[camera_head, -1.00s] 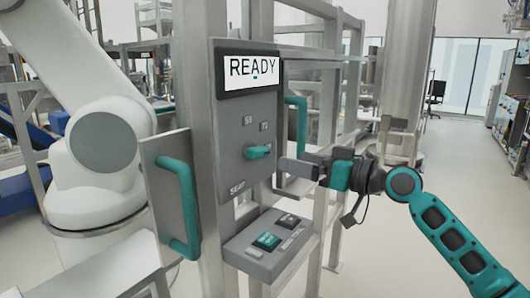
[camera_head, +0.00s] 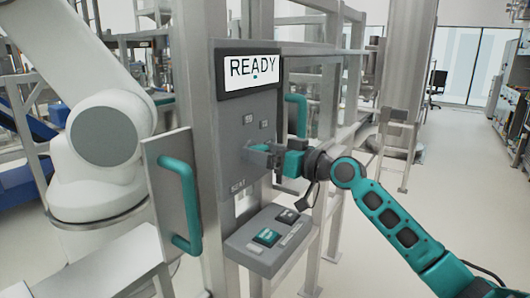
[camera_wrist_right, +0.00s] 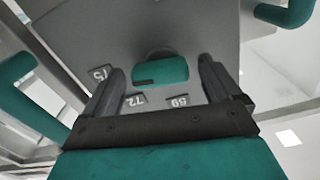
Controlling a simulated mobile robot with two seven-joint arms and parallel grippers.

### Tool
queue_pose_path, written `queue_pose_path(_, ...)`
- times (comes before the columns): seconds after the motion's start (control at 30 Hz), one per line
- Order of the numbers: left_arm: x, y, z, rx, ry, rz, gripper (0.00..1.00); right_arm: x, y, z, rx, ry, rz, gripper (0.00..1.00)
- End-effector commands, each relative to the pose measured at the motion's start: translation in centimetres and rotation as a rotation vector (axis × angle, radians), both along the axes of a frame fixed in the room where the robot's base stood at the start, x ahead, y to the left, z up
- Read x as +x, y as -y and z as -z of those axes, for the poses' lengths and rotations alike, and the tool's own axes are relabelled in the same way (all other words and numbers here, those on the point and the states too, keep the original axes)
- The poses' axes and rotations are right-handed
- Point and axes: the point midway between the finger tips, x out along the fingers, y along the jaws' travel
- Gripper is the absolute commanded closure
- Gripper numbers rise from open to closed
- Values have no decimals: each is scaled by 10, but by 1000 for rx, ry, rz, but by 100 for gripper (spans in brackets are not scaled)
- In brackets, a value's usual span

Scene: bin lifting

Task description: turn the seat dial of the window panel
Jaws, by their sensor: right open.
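The window panel (camera_head: 232,115) stands upright in the middle of the head view, with a display (camera_head: 251,71) reading "READY". Its teal seat dial (camera_wrist_right: 160,72) shows in the wrist view as a bar-shaped knob, with number labels such as 72 and 69 around it. My right gripper (camera_head: 262,152) is at the panel face and largely hides the dial in the head view. In the wrist view the right gripper (camera_wrist_right: 166,85) is open, one finger on each side of the dial, with gaps between. My left gripper is not in view.
A small console (camera_head: 268,240) with buttons juts out below the panel. Teal handles (camera_head: 185,200) stand on the left and right (camera_head: 297,125) of the panel. A white robot arm (camera_head: 105,140) is at the left. Open floor (camera_head: 440,180) lies at the right.

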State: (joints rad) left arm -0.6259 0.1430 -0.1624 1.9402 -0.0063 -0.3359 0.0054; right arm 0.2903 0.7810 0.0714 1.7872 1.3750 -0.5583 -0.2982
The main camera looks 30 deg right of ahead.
Motion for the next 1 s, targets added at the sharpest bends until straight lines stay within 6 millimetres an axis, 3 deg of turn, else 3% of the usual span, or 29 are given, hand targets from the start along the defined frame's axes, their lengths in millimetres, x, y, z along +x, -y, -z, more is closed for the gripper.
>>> queue_pose_path(0.07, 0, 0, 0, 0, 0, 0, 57, 0, 0, 0, 0, 0, 0, 9)
queue_pose_path(0.63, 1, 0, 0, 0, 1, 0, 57, 0, 0, 0, 1, 0, 0, 64)
queue_pose_path(1.0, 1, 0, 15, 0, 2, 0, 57, 0, 0, 3, -62, 26, 0, 65)
